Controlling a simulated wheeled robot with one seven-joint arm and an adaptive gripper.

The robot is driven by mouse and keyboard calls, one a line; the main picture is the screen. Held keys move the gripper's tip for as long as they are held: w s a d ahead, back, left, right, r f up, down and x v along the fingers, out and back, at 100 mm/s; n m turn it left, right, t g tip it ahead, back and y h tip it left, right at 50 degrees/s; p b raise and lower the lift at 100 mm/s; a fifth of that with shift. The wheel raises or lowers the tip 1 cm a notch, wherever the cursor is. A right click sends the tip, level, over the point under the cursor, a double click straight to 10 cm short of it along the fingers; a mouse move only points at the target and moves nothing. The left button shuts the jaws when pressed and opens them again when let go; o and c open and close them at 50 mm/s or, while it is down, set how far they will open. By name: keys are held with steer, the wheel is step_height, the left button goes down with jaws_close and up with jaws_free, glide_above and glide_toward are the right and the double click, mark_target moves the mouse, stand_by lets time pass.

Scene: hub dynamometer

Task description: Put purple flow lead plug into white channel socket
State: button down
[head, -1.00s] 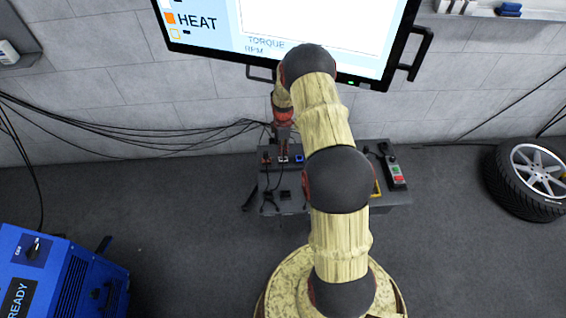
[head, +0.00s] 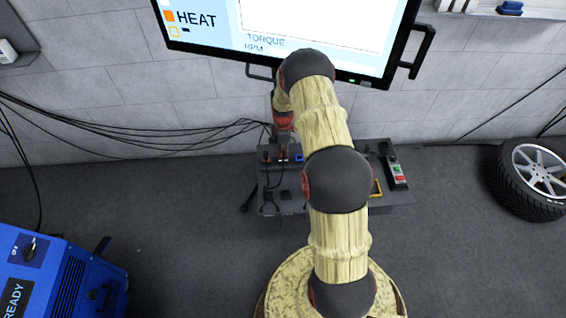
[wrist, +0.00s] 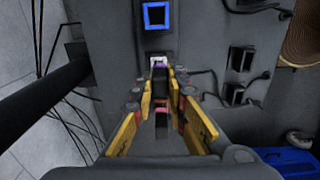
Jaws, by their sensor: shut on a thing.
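My gripper (wrist: 161,100) is shut on a dark plug (wrist: 162,83) with purple marks, held between its yellow fingers. The plug's far end points at the white channel socket (wrist: 158,61) and overlaps its lower edge in the wrist view. I cannot tell whether the tip is inside the socket or just in front of it. In the head view my gripper (head: 284,152) is over the grey bench (head: 330,207), at the white socket. My arm and fingers hide most of the plug there.
A blue-framed socket (wrist: 156,14) lies beyond the white one. Black sockets (wrist: 241,59) with leads sit to the right in the wrist view. A control box with buttons (head: 397,172) stands on the bench's right. A large screen (head: 290,30) hangs behind.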

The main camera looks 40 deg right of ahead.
steer(key=c, duration=1.7)
jaws_free()
